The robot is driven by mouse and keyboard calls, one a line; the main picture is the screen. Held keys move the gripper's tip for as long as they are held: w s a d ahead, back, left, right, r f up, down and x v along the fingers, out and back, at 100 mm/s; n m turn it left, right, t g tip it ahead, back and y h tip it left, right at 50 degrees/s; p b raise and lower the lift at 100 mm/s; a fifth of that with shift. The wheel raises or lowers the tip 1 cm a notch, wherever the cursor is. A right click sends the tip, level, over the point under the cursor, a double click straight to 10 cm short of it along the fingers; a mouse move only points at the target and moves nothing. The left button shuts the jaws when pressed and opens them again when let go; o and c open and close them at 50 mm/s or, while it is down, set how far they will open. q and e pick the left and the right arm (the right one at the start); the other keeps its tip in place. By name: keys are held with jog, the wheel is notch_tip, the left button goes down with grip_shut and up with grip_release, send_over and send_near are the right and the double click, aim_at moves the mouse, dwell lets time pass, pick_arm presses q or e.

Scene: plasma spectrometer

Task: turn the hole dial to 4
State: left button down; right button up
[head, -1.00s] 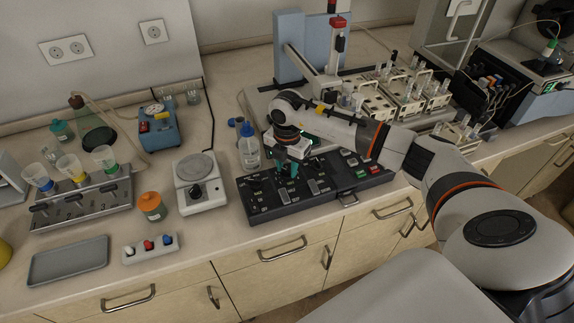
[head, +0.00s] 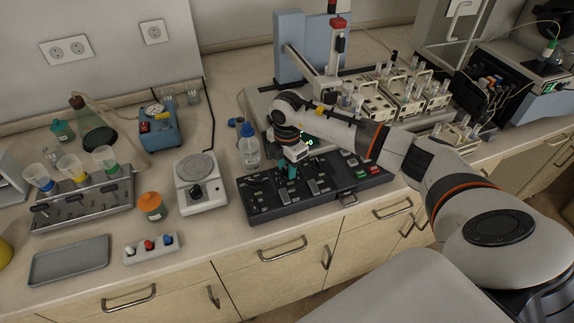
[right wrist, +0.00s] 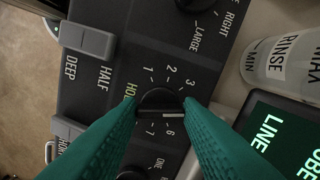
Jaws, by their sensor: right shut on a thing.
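The black control panel (head: 285,208) lies on the bench, with several keys, sliders and dials. The hole dial (right wrist: 161,100) is a round black knob beside a partly hidden green label. The figures 1, 2, 3, 6 and 7 show around it; the right finger covers the stretch between 3 and 6. A pale line runs crosswise over the knob; its right end points toward that covered stretch, so I cannot read the exact figure. My right gripper (head: 288,171) is shut on this dial, one teal finger at each side in the right wrist view. My left gripper is out of view.
A wash bottle (head: 249,150) stands close behind the panel's left end, and a small display with green text (right wrist: 285,135) lies beside it. Other dials and slider keys (right wrist: 88,40) are close around the fingers.

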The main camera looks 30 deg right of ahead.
aim_at(287, 170)
jog(key=o, duration=1)
jog(key=shift+r, duration=0.1)
notch_tip(287, 170, up, 12)
jog(key=b, duration=0.3)
